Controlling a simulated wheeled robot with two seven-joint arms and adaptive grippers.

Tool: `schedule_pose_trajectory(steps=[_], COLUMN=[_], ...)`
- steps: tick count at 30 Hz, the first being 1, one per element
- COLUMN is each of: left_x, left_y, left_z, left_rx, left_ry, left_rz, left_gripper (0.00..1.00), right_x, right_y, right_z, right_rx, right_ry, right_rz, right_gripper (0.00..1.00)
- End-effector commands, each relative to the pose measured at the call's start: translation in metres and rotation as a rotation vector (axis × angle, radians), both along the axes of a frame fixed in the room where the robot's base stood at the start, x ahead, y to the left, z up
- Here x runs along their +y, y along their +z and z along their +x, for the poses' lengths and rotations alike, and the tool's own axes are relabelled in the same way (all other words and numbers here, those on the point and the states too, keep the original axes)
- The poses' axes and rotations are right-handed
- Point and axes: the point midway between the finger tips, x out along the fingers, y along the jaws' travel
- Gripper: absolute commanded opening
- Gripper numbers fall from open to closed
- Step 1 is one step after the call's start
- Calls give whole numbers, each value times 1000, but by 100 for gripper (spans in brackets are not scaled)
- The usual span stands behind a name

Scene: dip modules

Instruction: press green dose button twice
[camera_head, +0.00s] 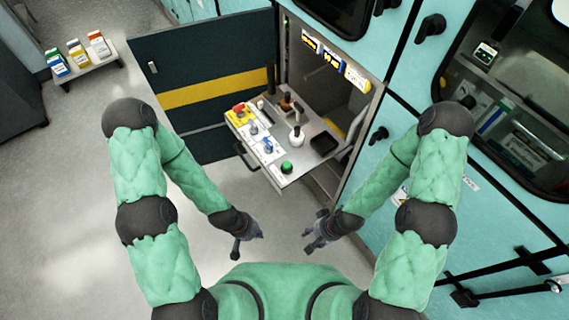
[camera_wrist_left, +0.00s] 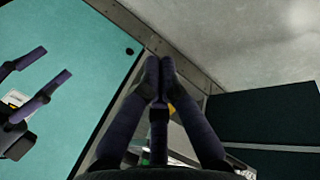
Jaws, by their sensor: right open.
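The green dose button (camera_head: 287,167) is a round green cap on a dark base at the front corner of the grey pull-out shelf (camera_head: 283,181). My left gripper (camera_head: 248,248) hangs in front of the shelf, apart from the button. In the left wrist view its fingertips (camera_wrist_left: 160,65) meet, with nothing visible between them. My right gripper (camera_head: 318,236) is in front of the shelf to the right, open and empty. Its spread fingers also show in the left wrist view (camera_wrist_left: 42,80).
The shelf also bears a red emergency-type button (camera_head: 239,107), a blue control (camera_head: 268,147), a white bottle (camera_head: 296,137) and a black tray (camera_head: 323,143). An open dark door (camera_head: 205,65) with a yellow stripe stands left. The floor in front is clear.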

Motion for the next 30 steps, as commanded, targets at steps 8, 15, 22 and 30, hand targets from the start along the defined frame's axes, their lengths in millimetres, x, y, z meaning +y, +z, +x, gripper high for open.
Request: schedule_pose_trajectory(steps=[8,15,22,30], left_x=[-25,-65,-89,-93], left_y=[53,134,184,191], left_z=[102,193,230,236], left_rx=[-419,-886,-1123,-1164], left_ry=[-511,-1122,-1456,-1517], left_rz=[21,161,296,323], left_gripper=[0,0,0,0], right_x=[0,0,0,0], right_y=[19,36,43,43], right_z=[0,0,0,0], right_rx=[0,0,0,0], right_ry=[0,1,0,0], right_rz=[0,0,0,0], right_gripper=[49,49,49,49])
